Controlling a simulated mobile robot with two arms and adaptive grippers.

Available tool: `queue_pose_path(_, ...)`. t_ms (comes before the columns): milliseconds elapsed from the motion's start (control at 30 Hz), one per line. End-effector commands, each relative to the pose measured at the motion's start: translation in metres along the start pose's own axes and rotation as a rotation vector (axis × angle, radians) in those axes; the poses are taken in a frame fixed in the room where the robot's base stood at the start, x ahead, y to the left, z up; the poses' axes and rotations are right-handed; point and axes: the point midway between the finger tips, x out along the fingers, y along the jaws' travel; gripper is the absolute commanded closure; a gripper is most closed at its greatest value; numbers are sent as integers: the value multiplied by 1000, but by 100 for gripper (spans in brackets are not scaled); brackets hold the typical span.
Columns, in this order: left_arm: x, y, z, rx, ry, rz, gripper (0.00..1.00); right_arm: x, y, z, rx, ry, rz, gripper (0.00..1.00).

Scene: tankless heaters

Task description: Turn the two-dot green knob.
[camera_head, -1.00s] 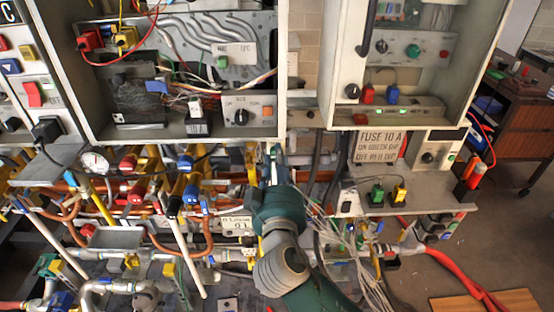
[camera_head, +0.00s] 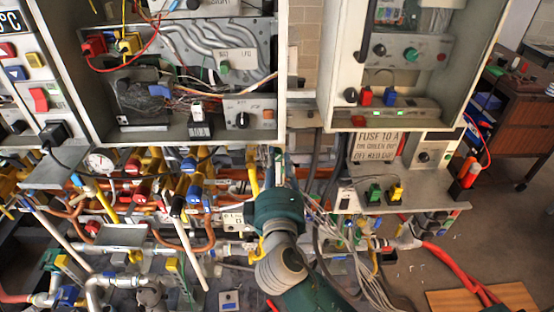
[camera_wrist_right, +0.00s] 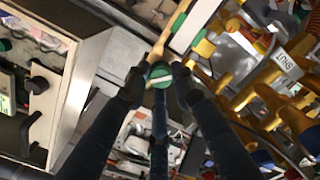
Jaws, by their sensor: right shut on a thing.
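A green knob with a white stripe across its face (camera_wrist_right: 160,73) sits between the fingertips of my right gripper (camera_wrist_right: 158,82) in the right wrist view. The fingers are closed against its sides. I cannot make out dots on it. In the head view my right gripper (camera_head: 275,172) reaches in among the pipes below the left cabinet, mostly hidden behind my own green and grey wrist, and the held knob is hidden there. My left gripper is not in view.
Another green knob (camera_head: 411,54) is in the right cabinet, and a green part (camera_head: 224,67) is in the left one. Yellow-handled valves and copper pipes crowd the area left of my wrist. Loose wires (camera_head: 340,240) hang to its right. The floor at far right is open.

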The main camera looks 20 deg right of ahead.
Motion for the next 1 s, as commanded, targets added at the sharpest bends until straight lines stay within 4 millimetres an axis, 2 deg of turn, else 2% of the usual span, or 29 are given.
queue_pose_path(33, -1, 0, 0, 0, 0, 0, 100, -1, -5, 3, -10, -7, -11, 100)
queue_pose_path(500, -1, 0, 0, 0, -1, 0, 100, -1, -6, 4, -24, -9, -12, 100)
queue_pose_path(533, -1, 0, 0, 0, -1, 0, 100, -1, -6, 4, -24, -9, -12, 74)
queue_pose_path(600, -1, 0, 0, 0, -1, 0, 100, -1, -6, 4, -24, -8, -12, 60)
queue_pose_path(633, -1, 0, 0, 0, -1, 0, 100, -1, -6, 4, -24, -8, -11, 57)
queue_pose_path(900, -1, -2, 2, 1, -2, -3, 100, -1, -3, 2, -22, -4, -5, 57)
queue_pose_path(1000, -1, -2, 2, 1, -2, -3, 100, -7, -3, 2, -21, -3, -6, 57)
